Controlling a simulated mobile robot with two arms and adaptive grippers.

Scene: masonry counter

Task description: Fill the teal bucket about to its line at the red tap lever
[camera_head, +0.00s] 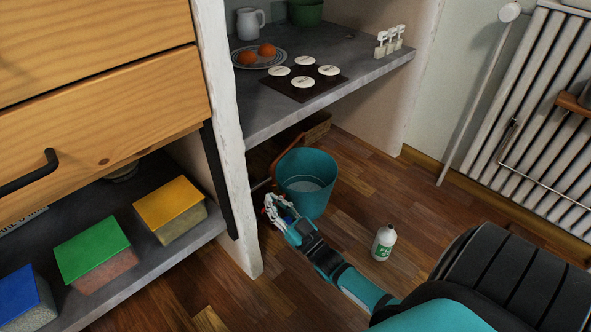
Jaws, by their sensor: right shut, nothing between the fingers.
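The teal bucket (318,200) stands upright on the wooden floor under the grey counter. My right gripper (273,208) is shut and empty, just left of the bucket's near side, low by the white post. Small red and white bits show at its fingertips, but I cannot tell whether any belong to the tap lever. The tap and its spout are not clearly visible. My left gripper is out of view.
A white bottle (384,243) stands on the floor right of my right arm. The white post (228,130) is close left of the gripper. A radiator (535,110) is at right; open floor lies between.

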